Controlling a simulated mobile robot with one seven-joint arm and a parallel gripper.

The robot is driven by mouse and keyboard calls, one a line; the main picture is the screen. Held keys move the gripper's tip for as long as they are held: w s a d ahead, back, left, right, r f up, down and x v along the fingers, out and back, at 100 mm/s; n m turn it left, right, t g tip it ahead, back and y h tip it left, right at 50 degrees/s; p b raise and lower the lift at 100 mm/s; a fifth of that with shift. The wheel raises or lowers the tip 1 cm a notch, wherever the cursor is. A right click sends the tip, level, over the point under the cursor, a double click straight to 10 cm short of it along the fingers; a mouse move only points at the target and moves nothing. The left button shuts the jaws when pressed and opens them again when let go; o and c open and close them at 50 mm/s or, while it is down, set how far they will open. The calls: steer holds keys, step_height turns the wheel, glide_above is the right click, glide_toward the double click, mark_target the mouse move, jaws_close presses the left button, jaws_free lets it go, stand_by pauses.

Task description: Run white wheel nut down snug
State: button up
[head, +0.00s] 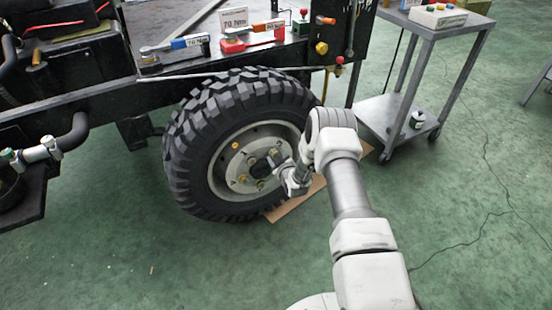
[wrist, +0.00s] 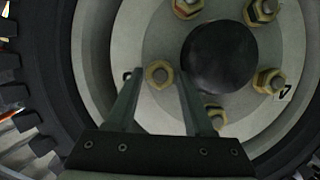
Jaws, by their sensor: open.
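The wheel (head: 240,140) has a pale rim with a dark round hub cap (wrist: 220,57) and several brass-coloured nuts around it. No nut looks clearly white, so I cannot tell which one is the white wheel nut. One brass-coloured nut (wrist: 158,74) shows between my fingertips in the wrist view. My gripper (wrist: 158,82) is open and points at the wheel face. I cannot tell whether the fingers reach around this nut or stop short of it. The right finger partly covers a lower nut (wrist: 215,115). In the head view my wrist hides part of the hub.
Torque wrenches with 70 Nm and 90 Nm labels lie on the chassis deck (head: 175,68). A grey cart (head: 390,112) stands right of the wheel. The green floor (head: 110,240) in front is clear.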

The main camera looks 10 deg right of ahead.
jaws_close()
stand_by(0.3)
steer(key=shift+d+m+y, duration=0.2)
steer(key=shift+m+y, duration=0.2)
steer(key=shift+m, duration=0.6)
steer(key=shift+m+g+y, duration=0.4)
steer(key=shift+m+y, duration=0.3)
steer(key=shift+m, duration=0.3)
jaws_free()
